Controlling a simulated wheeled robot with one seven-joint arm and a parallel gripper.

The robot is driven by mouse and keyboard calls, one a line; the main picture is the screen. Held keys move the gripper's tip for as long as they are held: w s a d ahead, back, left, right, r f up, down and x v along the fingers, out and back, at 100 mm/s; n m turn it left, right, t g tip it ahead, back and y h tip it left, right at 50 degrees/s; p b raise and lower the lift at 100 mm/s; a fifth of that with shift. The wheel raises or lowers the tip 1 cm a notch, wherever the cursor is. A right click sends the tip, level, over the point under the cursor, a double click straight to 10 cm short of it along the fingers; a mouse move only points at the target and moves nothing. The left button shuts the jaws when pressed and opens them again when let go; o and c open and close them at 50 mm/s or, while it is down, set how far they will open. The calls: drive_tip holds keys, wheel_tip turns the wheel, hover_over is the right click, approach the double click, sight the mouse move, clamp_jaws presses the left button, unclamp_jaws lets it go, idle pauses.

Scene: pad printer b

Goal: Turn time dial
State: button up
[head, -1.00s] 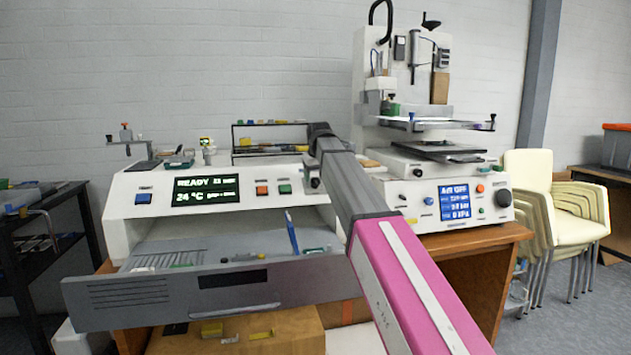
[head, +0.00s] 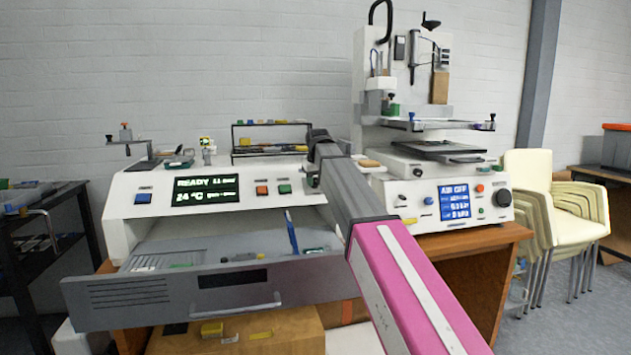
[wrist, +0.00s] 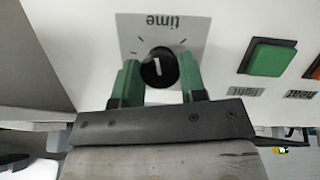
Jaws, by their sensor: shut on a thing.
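The time dial (wrist: 158,70) is a round black knob with a white pointer line, on a grey plate lettered "time". The plate appears upside down in the wrist view. My gripper (wrist: 160,82) has its two green fingers on either side of the dial, shut on it. The pointer line stands nearly upright in that picture, tilted very slightly. In the head view my gripper (head: 314,178) is at the right end of the white machine's front panel, and my arm hides the dial there.
A green button (wrist: 267,58) sits beside the dial, with an orange one (wrist: 316,70) beyond it. The machine's display (head: 206,190) reads READY and 24 °C. An open grey drawer (head: 120,295) juts out below the panel. A second machine (head: 420,195) stands to the right.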

drive_tip(key=shift+n+h, duration=0.3)
drive_tip(key=shift+n, duration=0.8)
drive_tip(key=o, duration=0.9)
drive_tip(key=shift+r, duration=0.1)
drive_tip(key=v, duration=1)
drive_tip(key=shift+s+r, duration=0.2)
drive_tip(key=shift+s, duration=0.1)
